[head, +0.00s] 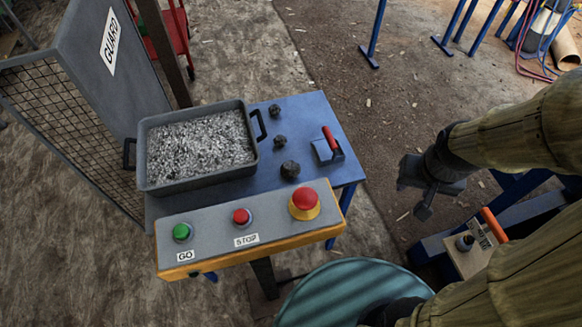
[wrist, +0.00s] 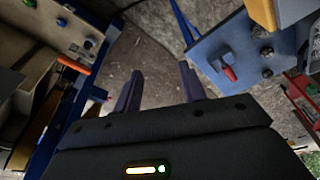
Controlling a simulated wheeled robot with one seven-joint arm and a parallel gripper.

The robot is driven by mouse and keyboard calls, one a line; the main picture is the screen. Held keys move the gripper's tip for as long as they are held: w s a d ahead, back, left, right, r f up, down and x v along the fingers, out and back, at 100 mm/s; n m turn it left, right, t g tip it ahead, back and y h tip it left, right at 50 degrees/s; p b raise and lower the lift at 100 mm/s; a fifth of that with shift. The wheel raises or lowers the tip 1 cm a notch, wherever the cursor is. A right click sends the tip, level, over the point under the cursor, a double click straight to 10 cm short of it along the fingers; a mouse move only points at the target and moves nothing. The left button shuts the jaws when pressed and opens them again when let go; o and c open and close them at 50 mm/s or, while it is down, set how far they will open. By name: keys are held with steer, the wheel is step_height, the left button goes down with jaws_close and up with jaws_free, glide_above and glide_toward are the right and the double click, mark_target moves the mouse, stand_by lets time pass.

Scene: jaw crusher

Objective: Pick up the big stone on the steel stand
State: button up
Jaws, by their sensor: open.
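Three dark stones lie on the blue steel stand (head: 312,112). The biggest stone (head: 290,169) is nearest the control panel, right of the gravel tray. A smaller stone (head: 280,141) lies behind it, and another small stone (head: 274,110) farther back. My gripper (head: 415,198) is right of the stand, well apart from the stones, open and empty. In the wrist view the open fingers (wrist: 160,76) point at bare ground. The stand shows at upper right there, with the big stone (wrist: 258,32) near the yellow panel edge.
A grey tray (head: 142,160) full of gravel stands left of the stones. A red-handled device (head: 328,146) stands to their right. The control panel (head: 215,230) with its buttons runs along the front. A mesh guard (head: 110,60) rises at left.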

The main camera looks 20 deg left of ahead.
steer(key=shift+o, duration=1.4)
steer(key=shift+s+f, duration=0.1)
steer(key=shift+f, duration=0.05)
steer(key=w+a+f+n+y+b, duration=0.1)
steer(key=w+f+n+b, duration=0.25)
steer(key=f, duration=0.55)
steer(key=w+a+f+n+y+b, duration=0.1)
steer(key=w+f+n+b, duration=0.25)
steer(key=f, duration=0.45)
steer(key=w+a+f+n+t+y+b, duration=0.1)
steer(key=w+a+f+n+y+b, duration=0.1)
steer(key=a+f+y+b, duration=0.4)
steer(key=a+r+n+y, duration=0.2)
steer(key=a+y, duration=0.4)
steer(key=y, duration=0.1)
steer(key=shift+s+a+r+t, duration=0.15)
steer(key=shift+s+t, duration=0.15)
steer(key=shift+a, duration=0.1)
